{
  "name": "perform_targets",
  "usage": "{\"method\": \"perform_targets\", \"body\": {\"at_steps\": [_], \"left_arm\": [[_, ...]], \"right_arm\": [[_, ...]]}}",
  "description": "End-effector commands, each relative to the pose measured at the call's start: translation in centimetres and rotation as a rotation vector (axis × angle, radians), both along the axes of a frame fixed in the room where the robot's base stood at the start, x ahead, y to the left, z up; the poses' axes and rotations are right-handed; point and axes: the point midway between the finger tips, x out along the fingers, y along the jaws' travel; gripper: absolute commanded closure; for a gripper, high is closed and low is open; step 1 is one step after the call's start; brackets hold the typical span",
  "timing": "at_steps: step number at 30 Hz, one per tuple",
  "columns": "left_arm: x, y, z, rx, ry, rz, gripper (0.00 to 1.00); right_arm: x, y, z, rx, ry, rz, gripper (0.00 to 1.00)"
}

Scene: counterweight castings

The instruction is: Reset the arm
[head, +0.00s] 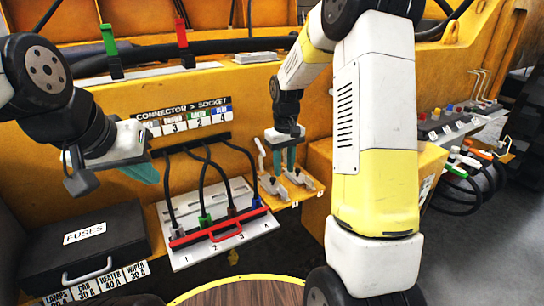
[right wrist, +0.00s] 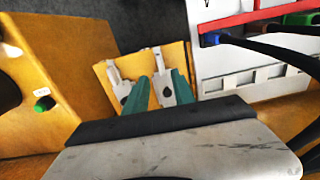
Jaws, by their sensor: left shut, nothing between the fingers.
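My right gripper (head: 287,158) hangs over two pale metal levers on a small yellow ledge (head: 310,188). The left lever (head: 270,182) has a raised, bent handle; the right lever (head: 299,178) is partly behind my fingers. In the right wrist view the teal fingers (right wrist: 160,82) are apart. The one lever (right wrist: 163,90) shows in the gap between them, and the other lever (right wrist: 119,82) lies left of them. I cannot tell whether the fingers touch a lever. My left gripper (head: 148,172) is shut and empty above the black fuse case.
The black fuse case (head: 80,250) stands at lower left. A white socket panel (head: 185,262) with a red bar (head: 215,229) and plugged black cables (head: 200,175) is left of the levers. A yellow box (head: 405,165) with cables beyond stands right. A round wooden top (head: 240,292) is in front.

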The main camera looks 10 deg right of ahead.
Motion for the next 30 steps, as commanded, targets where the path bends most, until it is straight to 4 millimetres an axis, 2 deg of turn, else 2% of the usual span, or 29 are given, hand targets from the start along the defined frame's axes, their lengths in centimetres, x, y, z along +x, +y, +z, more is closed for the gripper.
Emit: {"method": "perform_targets", "body": {"at_steps": [4, 8, 12, 18, 24, 27, 30], "left_arm": [[0.0, 0.0, 0.0, 0.000, 0.000, 0.000, 1.00], [0.0, 0.0, 0.0, 0.000, 0.000, 0.000, 1.00], [0.0, 0.0, 0.0, 0.000, 0.000, 0.000, 1.00], [0.0, 0.0, 0.0, 0.000, 0.000, 0.000, 1.00], [0.0, 0.0, 0.0, 0.000, 0.000, 0.000, 1.00], [0.0, 0.0, 0.0, 0.000, 0.000, 0.000, 1.00], [0.0, 0.0, 0.0, 0.000, 0.000, 0.000, 1.00]], "right_arm": [[-0.9, 0.0, 2.3, 0.011, -0.034, -0.017, 0.69], [-3.5, 0.2, 6.6, 0.038, -0.105, -0.054, 0.69], [-7.7, 0.5, 11.2, 0.079, -0.196, -0.103, 0.69], [-14.2, 1.0, 15.7, 0.146, -0.322, -0.168, 0.69], [-20.3, 1.6, 17.7, 0.216, -0.436, -0.226, 0.69], [-22.4, 1.8, 17.9, 0.244, -0.475, -0.245, 0.69], [-23.6, 2.0, 17.9, 0.260, -0.499, -0.257, 0.69]]}}
